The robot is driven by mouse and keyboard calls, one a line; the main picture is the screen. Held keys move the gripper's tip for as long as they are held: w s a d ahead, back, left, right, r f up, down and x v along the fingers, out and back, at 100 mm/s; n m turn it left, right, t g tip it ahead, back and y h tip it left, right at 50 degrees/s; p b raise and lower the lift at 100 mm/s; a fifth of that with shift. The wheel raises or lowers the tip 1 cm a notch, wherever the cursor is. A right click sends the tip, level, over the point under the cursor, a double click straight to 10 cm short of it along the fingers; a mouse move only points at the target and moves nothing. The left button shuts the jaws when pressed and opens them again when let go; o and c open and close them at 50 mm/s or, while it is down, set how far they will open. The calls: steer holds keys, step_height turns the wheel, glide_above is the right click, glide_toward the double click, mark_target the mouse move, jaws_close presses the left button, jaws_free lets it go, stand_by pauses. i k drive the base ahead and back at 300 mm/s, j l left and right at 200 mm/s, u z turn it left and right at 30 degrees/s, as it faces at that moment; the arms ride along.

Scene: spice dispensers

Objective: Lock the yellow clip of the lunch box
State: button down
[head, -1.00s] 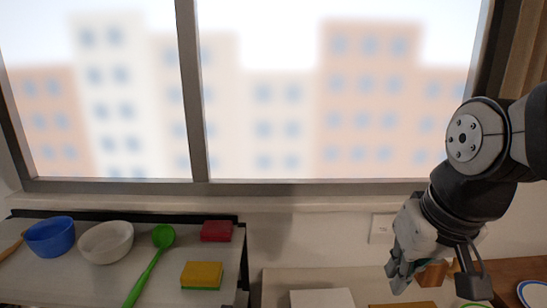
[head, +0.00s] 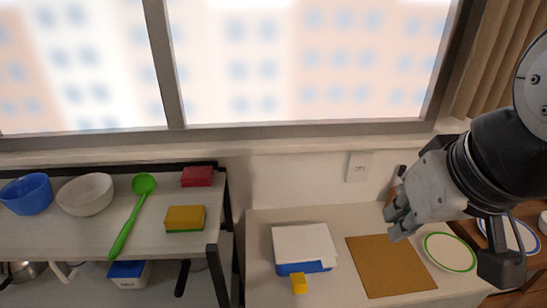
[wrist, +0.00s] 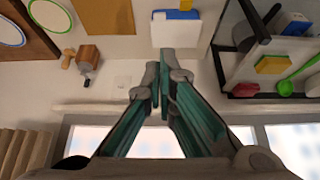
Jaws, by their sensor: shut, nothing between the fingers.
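The lunch box (head: 301,242) has a white lid and a blue base and lies on the pale counter. Its yellow clip (head: 299,283) sticks out from the front side and looks swung outward. In the wrist view the lunch box (wrist: 176,32) is at the top centre, with the yellow clip (wrist: 185,5) at the top edge. My gripper (head: 396,222) is shut and empty, above and to the right of the box, over the back of the brown board. It also shows in the wrist view (wrist: 159,75), clear of the box.
A brown board (head: 390,265) lies right of the box, with a green-rimmed plate (head: 449,252) beyond it. A shelf (head: 105,235) at left holds bowls, a green spoon (head: 133,215) and sponges. The wall and window stand behind. Bare counter surrounds the clip.

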mark_target(299, 283)
steer(key=k+j+u, duration=0.2)
steer(key=k, duration=0.3)
steer(key=k+j+u, duration=0.15)
steer(key=k, duration=0.35)
steer(key=k+j+u, duration=0.2)
steer(key=k+j, duration=0.25)
